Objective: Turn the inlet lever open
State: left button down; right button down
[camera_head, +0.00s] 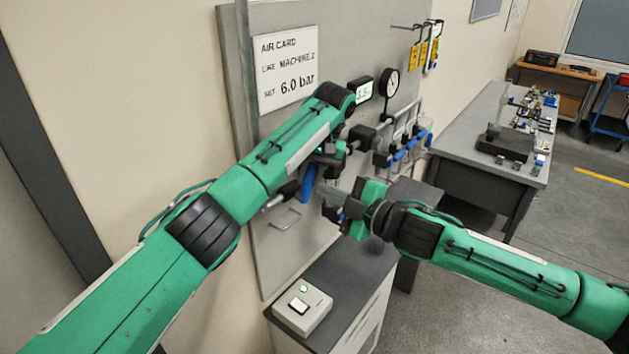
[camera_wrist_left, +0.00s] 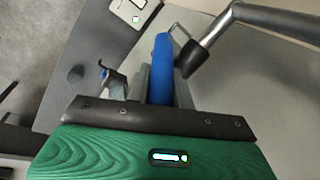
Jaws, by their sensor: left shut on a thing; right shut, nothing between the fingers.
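The inlet lever is a blue handle (camera_head: 308,184) on the pipework of the grey panel, beside a grey pipe with a dark fitting. In the left wrist view the blue lever (camera_wrist_left: 162,62) stands between my left fingers, which are shut on it. In the head view my left gripper (camera_head: 322,166) is partly hidden by its own arm and the fittings. My right gripper (camera_head: 335,206) is shut and empty, just right of the lever and a little lower. The lever's pivot is mostly hidden.
The panel (camera_head: 268,245) carries an air card (camera_head: 287,70), a digital display (camera_head: 362,91), a round gauge (camera_head: 390,82) and another blue part (camera_head: 408,149). A control box (camera_head: 302,309) sits on the cabinet below. A workbench (camera_head: 462,140) stands at right. Open floor lies beyond.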

aim_at(309, 176)
pick_arm(q)
jog(key=shift+f, duration=0.15)
pick_arm(e)
jog(key=w+a, duration=0.1)
jog(key=w, duration=0.1)
jog(key=w+a+f, duration=0.1)
jog(key=w, duration=0.1)
jog(key=w+a, duration=0.2)
jog(key=shift+f, duration=0.25)
jog(key=shift+w+d+f, duration=0.25)
jog(key=shift+w+f, duration=0.05)
jog(key=shift+w, duration=0.3)
pick_arm(q)
jog(key=shift+s, duration=0.1)
pick_arm(e)
jog(key=shift+w+d+f+m, duration=0.3)
jog(key=shift+w+d+m, duration=0.1)
jog(key=shift+w, duration=0.1)
pick_arm(q)
jog(key=c, duration=1.5)
grip_release()
jog(key=shift+o, duration=1.3)
pick_arm(e)
jog(key=shift+w, duration=0.1)
jog(key=shift+a, duration=0.1)
